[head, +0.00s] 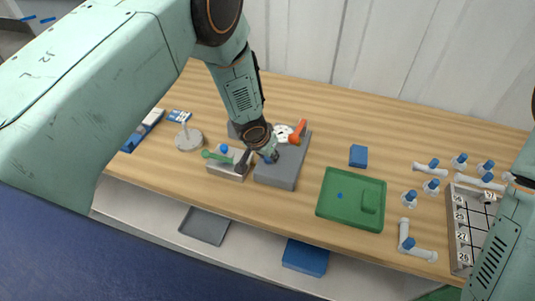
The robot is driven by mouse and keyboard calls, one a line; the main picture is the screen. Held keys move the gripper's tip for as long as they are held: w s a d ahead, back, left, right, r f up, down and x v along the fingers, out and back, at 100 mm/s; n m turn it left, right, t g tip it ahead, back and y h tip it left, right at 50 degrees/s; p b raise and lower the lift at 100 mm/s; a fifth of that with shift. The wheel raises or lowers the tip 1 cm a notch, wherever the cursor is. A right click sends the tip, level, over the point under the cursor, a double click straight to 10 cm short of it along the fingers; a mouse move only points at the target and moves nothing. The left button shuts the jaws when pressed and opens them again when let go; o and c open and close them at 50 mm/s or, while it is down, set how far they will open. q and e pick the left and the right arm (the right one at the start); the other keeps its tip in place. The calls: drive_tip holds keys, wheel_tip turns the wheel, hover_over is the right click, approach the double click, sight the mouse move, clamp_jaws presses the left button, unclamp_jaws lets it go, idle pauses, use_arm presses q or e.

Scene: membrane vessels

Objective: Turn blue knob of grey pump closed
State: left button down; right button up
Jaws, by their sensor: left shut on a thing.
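The grey pump (283,173) is a grey block standing on the wooden table, left of the picture's middle. A white round part (283,133) and an orange-red lever (298,131) show at its back.
A light block with a green handle (215,156) and a blue ball stands close left of the pump. A round white stand (189,139) is farther left. A green tray (325,202), a blue box (358,156) and several white fittings with blue caps lie to the right.

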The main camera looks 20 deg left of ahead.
use_arm(q)
drive_tip(key=shift+a+m, duration=0.1)
drive_tip(key=shift+m, duration=0.4)
drive_tip(key=shift+w+a+m+g+h, duration=0.1)
drive_tip(key=shift+m+g+h, duration=0.3)
drive_tip(key=shift+m, duration=0.85)
drive_tip(key=shift+a+m+g+h, duration=0.1)
drive_tip(key=shift+m+h, duration=0.5)
drive_tip(key=shift+m, duration=0.65)
drive_tip(key=shift+w+m+g+h, duration=0.1)
drive_tip(key=shift+m+g+h, duration=0.45)
drive_tip(key=shift+m, duration=1.55)
drive_tip(key=c, duration=1.1)
unclamp_jaws()
drive_tip(key=shift+o, duration=0.2)
drive_tip(key=v, duration=1.2)
